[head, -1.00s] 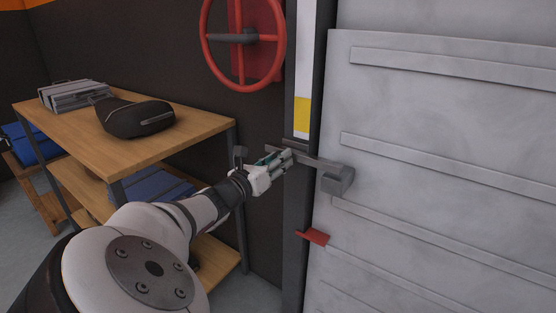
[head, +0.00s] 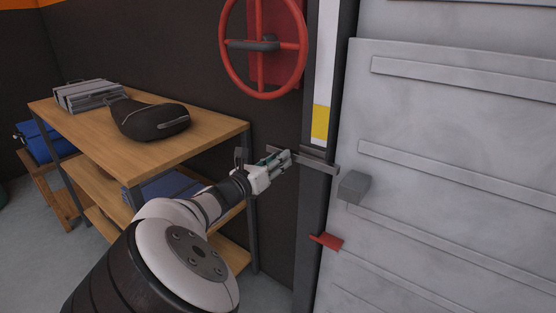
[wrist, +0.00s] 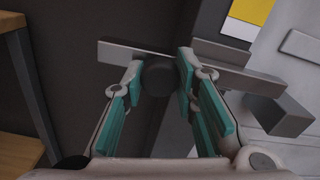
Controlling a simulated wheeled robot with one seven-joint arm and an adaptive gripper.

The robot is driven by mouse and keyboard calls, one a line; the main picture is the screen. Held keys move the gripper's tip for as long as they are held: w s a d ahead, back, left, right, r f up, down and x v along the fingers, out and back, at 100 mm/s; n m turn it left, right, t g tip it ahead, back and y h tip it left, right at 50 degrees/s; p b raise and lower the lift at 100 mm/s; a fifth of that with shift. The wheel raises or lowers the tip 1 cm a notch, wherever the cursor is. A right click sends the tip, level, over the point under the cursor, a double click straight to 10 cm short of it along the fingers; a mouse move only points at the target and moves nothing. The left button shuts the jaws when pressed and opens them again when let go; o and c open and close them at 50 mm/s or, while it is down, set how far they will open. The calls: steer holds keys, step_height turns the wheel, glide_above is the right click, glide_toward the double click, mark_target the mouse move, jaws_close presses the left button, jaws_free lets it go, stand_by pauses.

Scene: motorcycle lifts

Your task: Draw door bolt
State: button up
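The door bolt is a flat grey bar (head: 318,166) crossing the dark door post; it also shows in the wrist view (wrist: 217,71). Its left end sticks out past my gripper (head: 278,165). Its right end lies beside the grey block-shaped keeper (head: 354,187) on the pale metal door (head: 440,130) and appears clear of it. In the wrist view, a dark round knob (wrist: 159,76) on the bar sits between the teal-padded fingers of my gripper (wrist: 160,78), which appear closed on it from both sides. Exact finger contact is hard to make out.
A red handwheel (head: 262,45) is on the dark wall above my gripper. A small red tab (head: 327,241) sticks out at the door edge below the keeper. A wooden shelf (head: 190,150) with a black bag (head: 150,119) stands to the left.

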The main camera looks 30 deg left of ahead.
steer(key=o, duration=0.5)
steer(key=shift+a, duration=0.3)
steer(key=shift+c, duration=0.2)
steer(key=shift+s, duration=0.1)
steer(key=s, duration=0.7)
steer(key=shift+s+a, duration=0.2)
steer(key=shift+a, duration=0.05)
